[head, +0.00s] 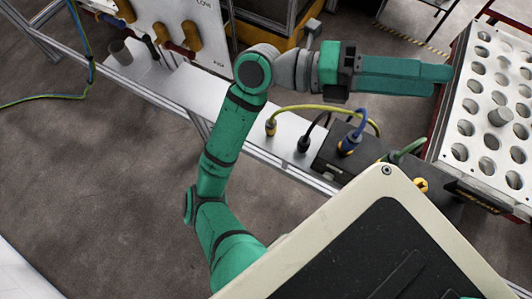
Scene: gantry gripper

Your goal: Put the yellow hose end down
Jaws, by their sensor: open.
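The yellow hose (318,108) arches over the pale bench. Its left end (271,127) points down, with an orange-yellow collar, at the bench surface; I cannot tell whether it sits in a socket. The hose's right side runs down behind the blue hose. My gripper (449,74) is above and to the right of the yellow hose in the picture, its long green fingers reaching right towards the holed tray. The fingers overlap in this view and nothing shows held between them. The yellow hose end is apart from my gripper.
A black hose (305,143) and a blue hose (361,117) stand beside the yellow one. A dark box (330,160) is below them. A white holed tray (448,128) with a grey cylinder (500,117) is at right. A panel (212,15) with connectors stands upper left.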

